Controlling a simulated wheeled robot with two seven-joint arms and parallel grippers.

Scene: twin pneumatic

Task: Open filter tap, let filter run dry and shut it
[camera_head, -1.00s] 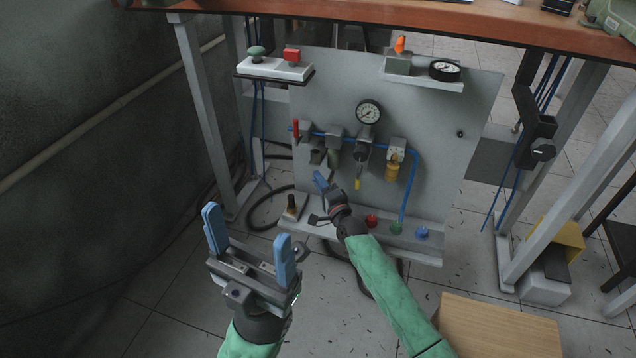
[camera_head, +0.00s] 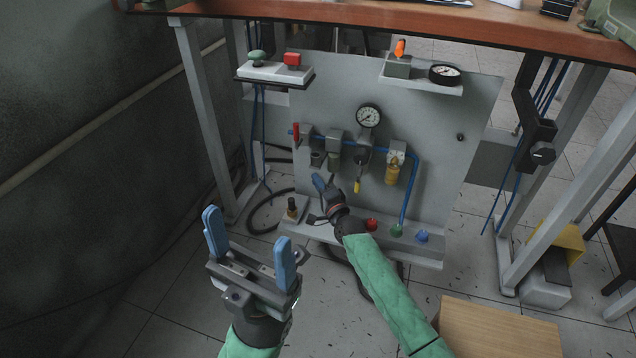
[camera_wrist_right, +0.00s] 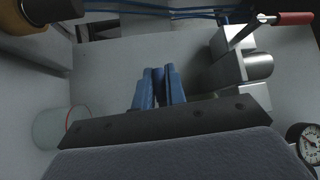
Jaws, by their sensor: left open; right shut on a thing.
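The filter (camera_head: 316,158) hangs from the blue air line at the left of the grey panel, beside the red-handled valve (camera_head: 296,132). My right gripper (camera_head: 319,183) is just below the filter bowl, its blue fingers pointing up at it. In the right wrist view its fingers (camera_wrist_right: 160,87) are nearly together, shut on the small filter tap, which they hide. The filter's grey body (camera_wrist_right: 240,62) shows right of the fingers there. My left gripper (camera_head: 247,248) is open and empty in front of the panel, at lower left.
A clear jar (camera_wrist_right: 60,127) with a red ring stands left of the fingers in the right wrist view. The panel's lower ledge carries a dark-topped fitting (camera_head: 291,206) and coloured buttons (camera_head: 396,229). A regulator with a gauge (camera_head: 368,115) and a yellow-bowled unit (camera_head: 393,172) are right of the filter.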

